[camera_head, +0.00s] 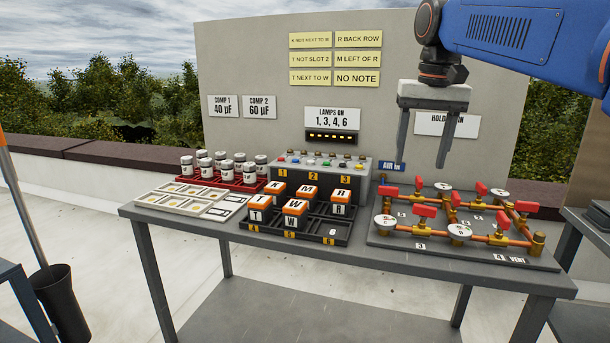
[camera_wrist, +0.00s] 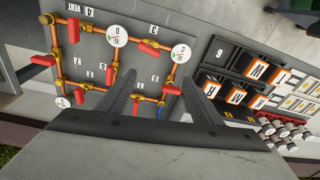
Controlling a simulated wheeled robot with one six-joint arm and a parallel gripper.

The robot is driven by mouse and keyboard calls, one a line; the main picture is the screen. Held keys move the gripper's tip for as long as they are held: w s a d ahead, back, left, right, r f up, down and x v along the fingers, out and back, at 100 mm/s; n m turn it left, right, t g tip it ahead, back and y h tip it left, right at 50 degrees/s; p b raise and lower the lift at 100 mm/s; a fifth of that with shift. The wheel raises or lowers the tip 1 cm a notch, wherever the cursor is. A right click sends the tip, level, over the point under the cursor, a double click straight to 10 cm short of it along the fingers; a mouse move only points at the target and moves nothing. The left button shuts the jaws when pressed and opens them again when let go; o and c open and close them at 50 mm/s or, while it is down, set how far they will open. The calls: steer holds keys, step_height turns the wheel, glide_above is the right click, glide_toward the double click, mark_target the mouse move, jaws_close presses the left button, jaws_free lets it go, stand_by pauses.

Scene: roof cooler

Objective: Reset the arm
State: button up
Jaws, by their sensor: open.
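My gripper (camera_head: 421,170) hangs from the blue arm at the upper right in the head view, fingers pointing down. It is open, with a wide gap and nothing between the fingers. It is above the back left of the pipe board (camera_head: 392,239), apart from the valves. In the wrist view my gripper (camera_wrist: 158,80) shows both fingers spread over the board. The board carries copper pipes, several red valve handles (camera_head: 425,211) and round white gauges (camera_head: 459,231).
A dark slotted rack (camera_head: 337,240) with several lettered orange-topped blocks stands mid-table. A grey lamp box (camera_head: 322,172), a red rack of white capacitors (camera_head: 197,179) and a pale tray (camera_head: 152,199) are nearby. The note panel (camera_head: 260,60) rises behind.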

steer(key=s+d+f+n+t, duration=0.1)
steer(key=s+d+f, duration=0.1)
steer(key=s+f, duration=1)
steer(key=s+d+f+n+t, duration=0.1)
steer(key=s+f+t, duration=0.1)
steer(key=s+f, duration=1)
step_height(320, 180, down, 6)
steer(key=shift+d+f, duration=0.25)
steer(key=shift+d, duration=0.15)
steer(key=shift+s, duration=0.1)
